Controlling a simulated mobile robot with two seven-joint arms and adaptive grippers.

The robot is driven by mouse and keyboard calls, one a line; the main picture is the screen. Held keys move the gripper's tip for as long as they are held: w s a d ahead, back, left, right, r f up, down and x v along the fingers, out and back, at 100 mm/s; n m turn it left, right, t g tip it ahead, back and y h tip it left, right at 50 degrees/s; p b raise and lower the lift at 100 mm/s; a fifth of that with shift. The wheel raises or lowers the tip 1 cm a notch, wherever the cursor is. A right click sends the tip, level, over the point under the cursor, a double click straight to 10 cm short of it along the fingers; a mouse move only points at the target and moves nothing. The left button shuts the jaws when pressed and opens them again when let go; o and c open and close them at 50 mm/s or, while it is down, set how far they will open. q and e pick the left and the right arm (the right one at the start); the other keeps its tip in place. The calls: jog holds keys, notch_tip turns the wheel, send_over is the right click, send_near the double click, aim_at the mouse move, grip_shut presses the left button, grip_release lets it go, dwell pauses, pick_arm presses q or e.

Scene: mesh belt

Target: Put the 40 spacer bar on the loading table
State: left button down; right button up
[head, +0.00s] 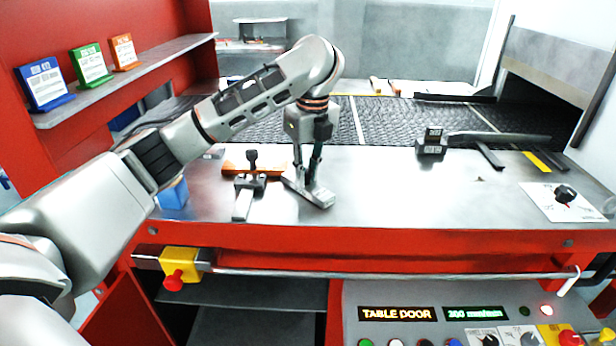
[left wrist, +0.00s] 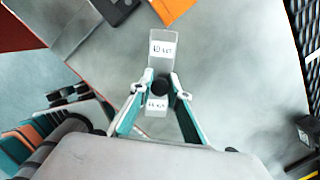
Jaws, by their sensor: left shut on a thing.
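The 40 spacer bar (head: 318,195) is a flat grey metal bar with a black knob. In the left wrist view the bar (left wrist: 162,42) carries white labels; the upper one seems to read 40. My left gripper (head: 306,178) points down and is shut on its knob; in the left wrist view the fingertips (left wrist: 160,84) close on the knob from both sides. The bar is at or just above the steel top of the loading table (head: 370,200); I cannot tell if it touches. My right gripper is not in view.
To the left on the table are a black-knobbed piece (head: 250,182), an orange piece (head: 238,167) and a blue block (head: 173,194). A dark labelled block (head: 432,145) stands right. The mesh belt (head: 395,122) lies behind. The middle of the table is clear.

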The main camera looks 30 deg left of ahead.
pick_arm(q)
jog(key=shift+r, duration=0.1)
jog(key=shift+f, duration=0.2)
jog(key=c, duration=1.9)
grip_release()
